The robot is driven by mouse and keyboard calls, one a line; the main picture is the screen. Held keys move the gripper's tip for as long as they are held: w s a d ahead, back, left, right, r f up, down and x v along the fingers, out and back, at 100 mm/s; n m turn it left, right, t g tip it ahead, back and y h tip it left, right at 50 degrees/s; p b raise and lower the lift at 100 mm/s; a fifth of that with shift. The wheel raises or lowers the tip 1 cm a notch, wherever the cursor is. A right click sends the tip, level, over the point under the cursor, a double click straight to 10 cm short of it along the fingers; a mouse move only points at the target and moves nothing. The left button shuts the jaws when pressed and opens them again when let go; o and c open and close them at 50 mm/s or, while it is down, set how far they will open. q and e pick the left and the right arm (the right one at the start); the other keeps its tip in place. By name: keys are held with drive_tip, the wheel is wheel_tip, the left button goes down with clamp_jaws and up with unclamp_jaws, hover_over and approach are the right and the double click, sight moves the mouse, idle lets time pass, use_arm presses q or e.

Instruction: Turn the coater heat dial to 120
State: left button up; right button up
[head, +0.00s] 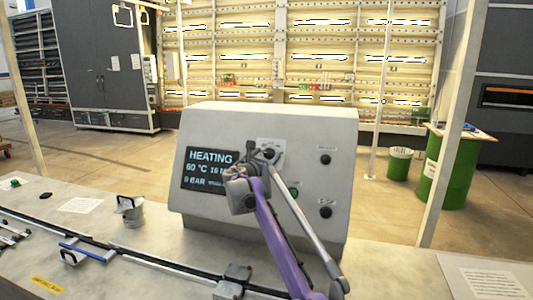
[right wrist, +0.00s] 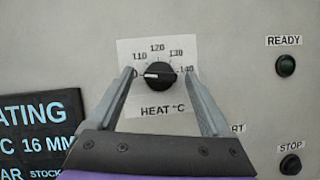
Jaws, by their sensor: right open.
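The heat dial (right wrist: 160,74) is a round black knob on a white label marked "HEAT °C" on the coater's front panel. Its white pointer line points left, toward a mark mostly hidden by my left-hand finger; 110, 120, 130 and 140 are readable. My right gripper (right wrist: 158,73) is open, with one finger on each side of the dial; I cannot tell whether they touch it. In the head view my right gripper (head: 262,155) is at the panel and partly covers the dial label. The coater (head: 290,118) is a grey box on the bench. My left gripper is not in view.
The display (head: 208,171) reads HEATING, 60 °C. READY (right wrist: 286,65) and STOP (right wrist: 290,164) buttons sit right of the dial. A green start button (head: 294,191) is close to my arm.

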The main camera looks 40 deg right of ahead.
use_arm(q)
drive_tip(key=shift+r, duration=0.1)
use_arm(e)
drive_tip(key=shift+w+d, duration=0.15)
drive_tip(key=shift+d, duration=0.1)
clamp_jaws()
drive_tip(key=shift+r+m+p, duration=0.1)
drive_tip(key=shift+m+p, duration=0.3)
drive_tip(key=m+g+p, duration=0.2)
drive_tip(key=m, duration=0.1)
drive_tip(key=shift+w+a+r+m+h, duration=0.1)
drive_tip(key=shift+w+r+m+h, duration=0.1)
drive_tip(key=shift+m+h, duration=0.1)
drive_tip(key=shift+f+m+g+p, duration=0.15)
drive_tip(key=shift+m+g+p, duration=0.3)
drive_tip(key=shift+m, duration=0.35)
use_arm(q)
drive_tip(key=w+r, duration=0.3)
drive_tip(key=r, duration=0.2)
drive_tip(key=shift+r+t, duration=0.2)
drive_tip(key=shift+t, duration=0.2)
use_arm(e)
drive_tip(key=shift+m+g, duration=0.65)
drive_tip(key=shift+m, duration=0.75)
